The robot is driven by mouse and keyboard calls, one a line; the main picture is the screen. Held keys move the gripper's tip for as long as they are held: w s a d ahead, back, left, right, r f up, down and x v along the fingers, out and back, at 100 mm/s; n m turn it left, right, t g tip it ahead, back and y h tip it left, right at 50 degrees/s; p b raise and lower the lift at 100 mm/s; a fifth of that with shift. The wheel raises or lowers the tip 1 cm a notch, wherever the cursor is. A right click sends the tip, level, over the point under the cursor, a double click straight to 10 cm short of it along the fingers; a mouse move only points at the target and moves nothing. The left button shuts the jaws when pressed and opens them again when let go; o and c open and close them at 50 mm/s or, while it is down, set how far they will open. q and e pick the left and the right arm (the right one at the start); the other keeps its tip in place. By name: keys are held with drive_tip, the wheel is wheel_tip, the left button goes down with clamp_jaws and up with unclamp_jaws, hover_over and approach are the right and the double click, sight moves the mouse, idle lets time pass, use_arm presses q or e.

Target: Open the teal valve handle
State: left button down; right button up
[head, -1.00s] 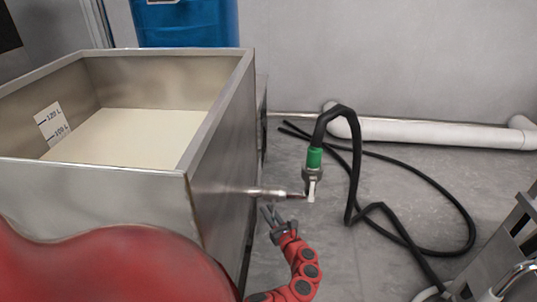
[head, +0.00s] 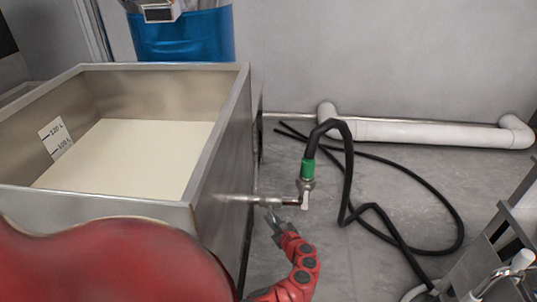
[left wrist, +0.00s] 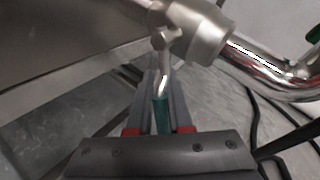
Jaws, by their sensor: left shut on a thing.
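The teal valve handle (left wrist: 161,113) hangs below a metal valve body (left wrist: 197,32) in the left wrist view. My left gripper (left wrist: 162,82) is shut on the handle, one finger on each side of it. In the head view my left gripper (head: 272,217) is just below the metal outlet pipe (head: 238,198) on the right side of the steel tank (head: 222,140). The teal handle cannot be made out there. My right gripper is not in view.
The tank holds a pale, level content (head: 130,155). A black hose (head: 348,175) with a green collar (head: 308,169) joins the pipe's end and loops over the floor. A white pipe (head: 430,132) runs along the wall. A blue container (head: 185,37) stands behind, and a metal frame (head: 500,235) at right.

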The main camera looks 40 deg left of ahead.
use_arm(q)
drive_tip(key=shift+w+d+r+n+h+p, duration=0.15)
drive_tip(key=shift+w+d+n+h+p, duration=0.2)
drive_tip(key=shift+n+h+p, duration=0.5)
drive_tip(key=shift+y, duration=0.25)
drive_tip(key=c, duration=0.8)
unclamp_jaws()
drive_tip(key=shift+c, duration=0.2)
drive_tip(key=shift+d, duration=0.15)
drive_tip(key=p+v, duration=0.4)
drive_tip(key=v, duration=1.3)
drive_tip(key=shift+s, duration=0.2)
